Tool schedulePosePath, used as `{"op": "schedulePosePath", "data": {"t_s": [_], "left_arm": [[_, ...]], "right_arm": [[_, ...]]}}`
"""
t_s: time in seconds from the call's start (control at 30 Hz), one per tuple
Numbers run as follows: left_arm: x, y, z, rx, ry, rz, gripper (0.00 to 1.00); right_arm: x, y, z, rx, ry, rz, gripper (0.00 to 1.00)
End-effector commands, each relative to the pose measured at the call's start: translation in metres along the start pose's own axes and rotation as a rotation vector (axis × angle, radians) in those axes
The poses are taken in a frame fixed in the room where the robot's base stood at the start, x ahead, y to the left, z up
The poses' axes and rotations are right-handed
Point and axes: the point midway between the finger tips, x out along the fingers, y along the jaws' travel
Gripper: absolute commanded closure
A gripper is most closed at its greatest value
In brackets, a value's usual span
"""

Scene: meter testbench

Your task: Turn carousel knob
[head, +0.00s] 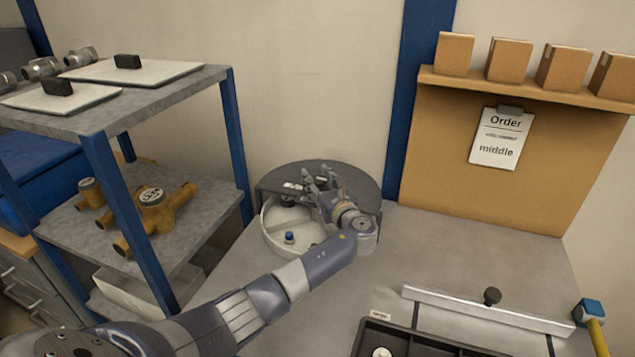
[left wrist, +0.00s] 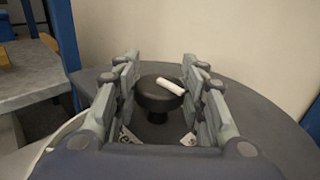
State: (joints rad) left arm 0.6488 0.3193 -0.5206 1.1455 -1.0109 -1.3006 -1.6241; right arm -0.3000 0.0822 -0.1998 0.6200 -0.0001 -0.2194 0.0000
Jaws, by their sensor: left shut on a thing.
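The carousel (head: 362,182) is a round drum with a dark grey lid, standing at the back of the grey bench. Its open front shows a pale turntable (head: 275,225) with a small blue-topped part (head: 289,237). My left gripper (head: 322,188) is over the lid from the front. In the left wrist view, the black round carousel knob (left wrist: 157,101) with a white pointer bar (left wrist: 170,86) sits between the fingers, which are shut on it. The bar points to the lower right. The gripper hides the knob in the head view. My right gripper is not in view.
A blue-framed shelf (head: 236,140) with brass meters (head: 158,208) stands left. An order sheet (head: 500,138) reading "middle" hangs on the back board, under several boxes.

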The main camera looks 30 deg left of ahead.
Motion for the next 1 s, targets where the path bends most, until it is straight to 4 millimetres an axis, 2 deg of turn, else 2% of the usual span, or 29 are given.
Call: {"op": "schedulePosePath", "data": {"t_s": [0.37,0.4,0.47,0.5,0.83,1.0], "left_arm": [[-0.001,0.000,0.001,0.000,-0.001,0.028,0.86],[-0.001,0.000,0.001,0.000,-0.001,0.028,0.60],[-0.001,0.000,0.001,0.000,-0.001,0.028,0.46],[-0.001,0.000,0.001,0.000,-0.001,0.027,0.43],[-0.002,0.000,0.000,0.001,-0.001,0.026,0.43],[-0.021,-0.002,0.000,0.001,0.000,0.024,0.43]], "right_arm": [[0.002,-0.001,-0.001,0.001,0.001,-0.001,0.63],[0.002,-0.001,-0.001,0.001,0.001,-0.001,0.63],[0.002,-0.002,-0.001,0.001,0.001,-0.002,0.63],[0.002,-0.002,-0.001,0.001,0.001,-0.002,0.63],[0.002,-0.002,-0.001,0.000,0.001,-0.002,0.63],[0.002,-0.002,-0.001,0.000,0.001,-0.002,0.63]]}}
